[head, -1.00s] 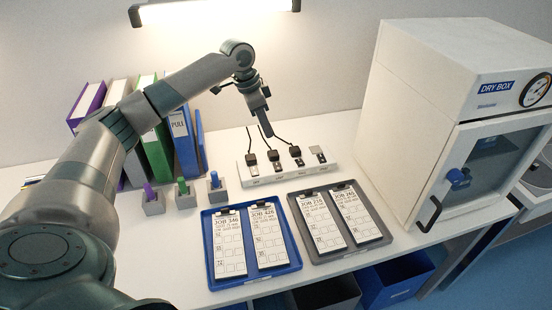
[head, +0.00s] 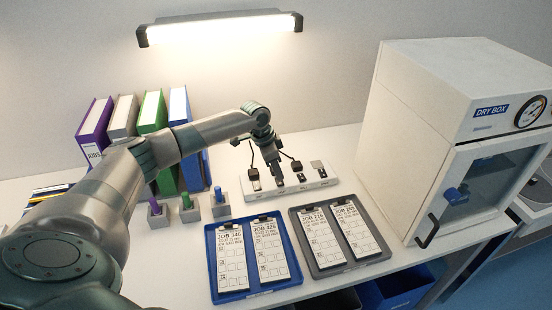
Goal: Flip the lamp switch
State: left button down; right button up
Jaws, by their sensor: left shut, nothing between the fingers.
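A long lamp (head: 220,29) on the back wall is lit. A white power strip (head: 318,183) lies on the table below it, with black plugs and cords and small switches along its top. Which switch belongs to the lamp I cannot tell. My left gripper (head: 279,179) points down, shut and empty, with its tips at the middle of the strip, between two plugs. It hides part of the strip. Whether the tips touch a switch I cannot tell. My right gripper is not in view.
Several binders (head: 152,120) stand at the back left, behind small grey blocks with coloured pegs (head: 186,200). A blue tray (head: 288,288) and a grey tray (head: 385,250) hold job cards in front of the strip. A white dry box (head: 405,130) stands to the right.

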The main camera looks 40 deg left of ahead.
pick_arm(q)
jog(key=shift+f, duration=0.95)
